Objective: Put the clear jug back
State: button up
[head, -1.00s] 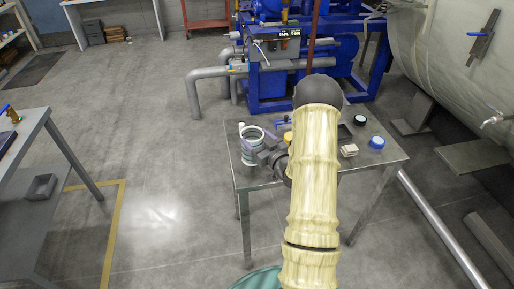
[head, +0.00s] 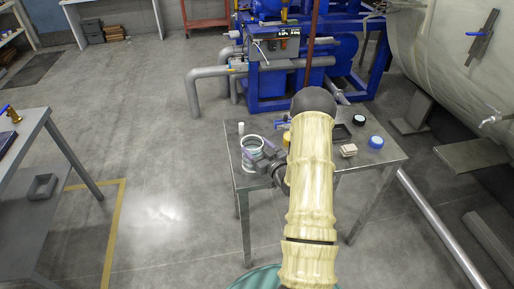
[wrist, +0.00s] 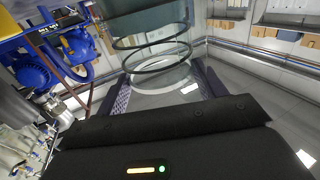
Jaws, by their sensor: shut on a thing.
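The clear jug (head: 251,141) is at the left end of the small metal table (head: 234,160), seen from above with a pale rim. In the wrist view the jug (wrist: 155,50) is see-through with dark rings around it. My gripper (head: 257,151) has its two purple-padded fingers on either side of the jug, shut on it. The fingers also show in the wrist view (wrist: 161,72). The jug looks about upright. I cannot tell whether its base touches the tabletop, and my arm hides the middle of the table.
A small white item (head: 241,128) stands behind the jug. Blue machinery (head: 290,60) stands behind. Open floor lies left.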

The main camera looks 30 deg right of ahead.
jog(key=shift+f, duration=0.15)
jog(key=o, duration=1.8)
jog(key=s+b, duration=0.1)
jog(key=s, duration=0.3)
jog(key=s+d+b, duration=0.1)
jog(key=s, duration=0.3)
jog(key=s+b, duration=0.1)
jog(key=s, duration=0.3)
jog(key=shift+d+b, duration=0.2)
jog(key=shift+b, duration=0.2)
